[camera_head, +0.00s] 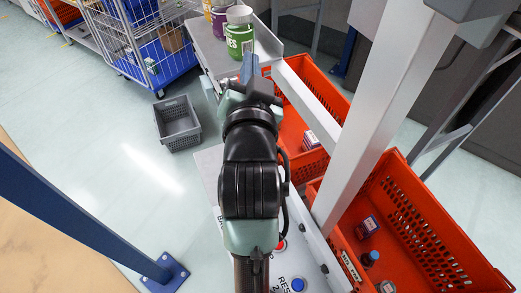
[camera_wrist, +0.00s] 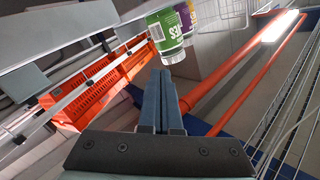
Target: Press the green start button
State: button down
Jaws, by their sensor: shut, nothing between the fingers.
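No green button shows in either view. A pale control panel (camera_head: 312,262) lies at the bottom of the head view, with a red button (camera_head: 281,245) and a blue button (camera_head: 298,284) on it. My arm covers part of this panel. My gripper (camera_head: 249,65) is far beyond the panel, close to a green-labelled jar (camera_head: 240,36) on a grey shelf. In the wrist view my gripper (camera_wrist: 160,78) has its blue fingers together and empty, with the green jar (camera_wrist: 165,34) just beyond them; I cannot tell if they touch.
Orange totes (camera_head: 398,208) holding small items stand right of my arm, beside a pale slanted post (camera_head: 370,110). A grey basket (camera_head: 178,123) sits on the floor at left. A wire cart (camera_head: 140,45) stands behind it. A blue post (camera_head: 80,220) crosses the lower left.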

jog(key=s+f+m+g+p, duration=0.2)
jog(key=s+f+g+p, duration=0.2)
jog(key=f, duration=0.7)
jog(key=s+d+f+m+g+p, duration=0.1)
jog(key=s+f+g+p, duration=0.3)
jog(key=f, duration=0.8)
jog(key=shift+s+d+m+g+p, duration=0.15)
jog(key=shift+s+m+g+p, duration=0.25)
jog(key=shift+s, duration=0.4)
notch_tip(320, 180, down, 9)
jog(key=b, duration=0.7)
jog(key=shift+r+b, duration=0.15)
jog(key=shift+b, duration=0.2)
jog(key=shift+f, duration=0.45)
